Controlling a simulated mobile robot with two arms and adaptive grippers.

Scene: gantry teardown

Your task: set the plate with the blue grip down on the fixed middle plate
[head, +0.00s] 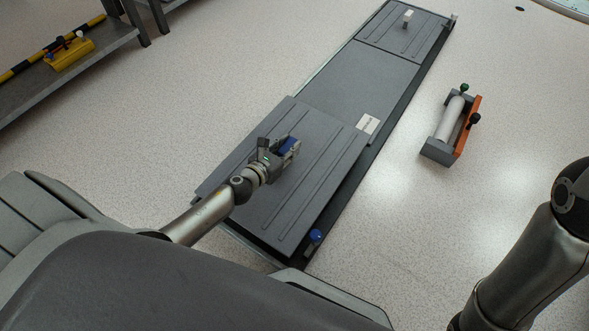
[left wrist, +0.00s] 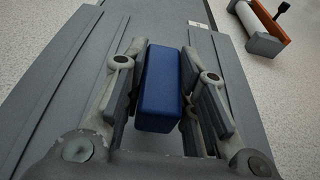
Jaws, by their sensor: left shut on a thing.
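The plate with the blue grip (head: 312,185) is a grey ribbed slab over the near end of the long bed. My left gripper (head: 287,148) is shut on its blue grip, which also shows between the fingers in the left wrist view (left wrist: 159,88). The plate sits askew to the bed and overhangs its left edge. Its far edge reaches the near end of the fixed middle plate (head: 368,85), a flat grey panel with a white label. Whether the plate touches anything below is hidden. My right gripper is out of view; only part of that arm shows at right.
A ribbed far plate with a pale grip (head: 407,18) lies at the bed's far end. A blue knob (head: 315,236) is at the near right edge. An orange-and-grey roller unit (head: 455,125) stands on the floor at right. A shelf (head: 100,50) with a yellow item is at left.

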